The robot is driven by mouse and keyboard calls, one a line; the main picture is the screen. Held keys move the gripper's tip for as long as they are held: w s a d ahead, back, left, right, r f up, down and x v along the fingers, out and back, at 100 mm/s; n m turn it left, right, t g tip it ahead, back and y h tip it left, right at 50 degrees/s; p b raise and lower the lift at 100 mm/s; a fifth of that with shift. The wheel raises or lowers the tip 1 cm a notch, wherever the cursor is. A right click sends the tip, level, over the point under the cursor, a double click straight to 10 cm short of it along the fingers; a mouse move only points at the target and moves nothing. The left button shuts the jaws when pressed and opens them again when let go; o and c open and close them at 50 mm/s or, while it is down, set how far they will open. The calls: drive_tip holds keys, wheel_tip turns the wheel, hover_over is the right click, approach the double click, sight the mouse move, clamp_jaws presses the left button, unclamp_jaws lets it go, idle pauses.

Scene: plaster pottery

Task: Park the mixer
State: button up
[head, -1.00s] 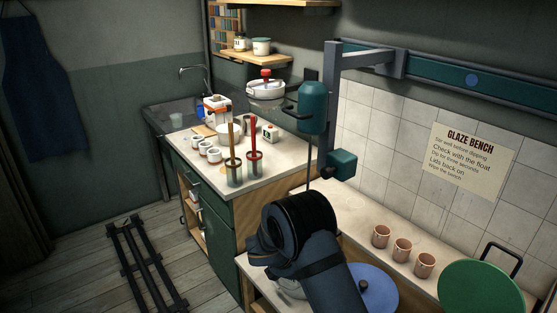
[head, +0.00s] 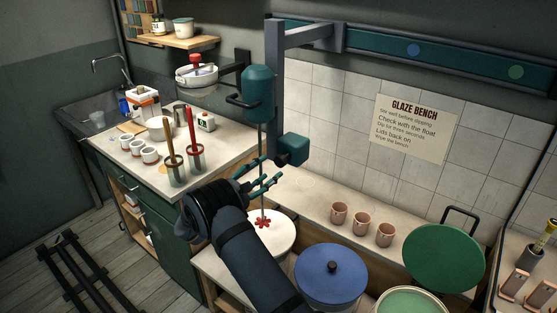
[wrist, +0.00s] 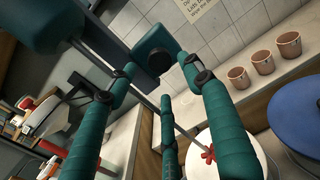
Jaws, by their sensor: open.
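The mixer has a teal motor body (head: 258,93) with a dark side handle (head: 242,104), hung from a grey post (head: 274,80). A teal box (head: 291,149) is at the post's lower end. Its thin shaft (head: 261,150) runs down to a red paddle (head: 262,223) over or at a white round top (head: 284,238); I cannot tell whether they touch. My gripper (head: 270,172) is open, beside the shaft and just below the teal box. In the wrist view the teal fingers (wrist: 157,72) spread below the box (wrist: 157,50), with the shaft showing between them.
The post hangs from a wall rail (head: 465,60) bearing a blue dot (head: 413,49) and a green dot (head: 516,72). A blue lid (head: 331,277), a green lid (head: 444,258) and three cups (head: 361,223) stand to the right. Brushes in jars (head: 172,170) are on the left counter.

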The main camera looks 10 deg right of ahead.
sight(279, 164)
drive_tip(key=p+x, duration=0.2)
drive_tip(key=x, duration=0.5)
drive_tip(key=shift+w+d+r, duration=0.1)
drive_tip(key=shift+d, duration=0.25)
drive_tip(key=shift+a, duration=0.1)
drive_tip(key=shift+c, duration=0.9)
clamp_jaws()
